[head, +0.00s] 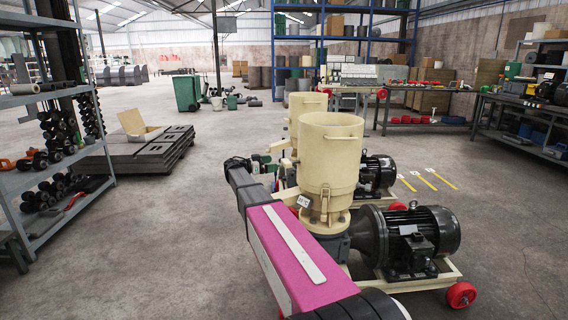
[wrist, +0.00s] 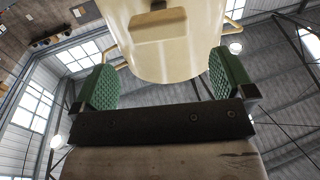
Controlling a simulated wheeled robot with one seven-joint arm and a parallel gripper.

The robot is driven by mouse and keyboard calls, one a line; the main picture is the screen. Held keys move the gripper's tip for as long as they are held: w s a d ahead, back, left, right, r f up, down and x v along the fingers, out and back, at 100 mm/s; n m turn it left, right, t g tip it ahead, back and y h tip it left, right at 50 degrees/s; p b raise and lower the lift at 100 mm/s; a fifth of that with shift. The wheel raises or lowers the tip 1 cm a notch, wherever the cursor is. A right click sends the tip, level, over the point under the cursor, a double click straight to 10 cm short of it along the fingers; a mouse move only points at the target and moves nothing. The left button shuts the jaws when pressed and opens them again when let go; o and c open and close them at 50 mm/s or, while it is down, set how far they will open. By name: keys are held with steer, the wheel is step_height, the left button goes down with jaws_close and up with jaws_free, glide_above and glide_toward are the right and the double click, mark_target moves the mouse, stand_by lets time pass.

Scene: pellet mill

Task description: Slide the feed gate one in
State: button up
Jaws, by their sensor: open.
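A cream round hopper (head: 330,165) stands upright on the near pellet mill in the head view. A second cream hopper (head: 303,104) is partly hidden behind it. In the wrist view, a cream hopper wall (wrist: 175,62) fills the top centre. A tan plate-like piece (wrist: 158,27) sticks out from it, with a dark piece above; I cannot tell for sure that this is feed gate one. My gripper (wrist: 161,82) is open and empty, its green pads apart below the tan piece. In the head view, the gripper is small, beside the hopper's left side, and partly hidden.
A black motor (head: 425,237) is on the near mill's right, above a red wheel (head: 461,294). A grey plate stack (head: 140,152) and a shelf rack (head: 50,150) stand at left. A green bin (head: 186,93) is farther back. The floor between is clear.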

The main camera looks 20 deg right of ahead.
mark_target(283, 162)
steer(key=d, duration=0.7)
steer(key=shift+d, duration=0.3)
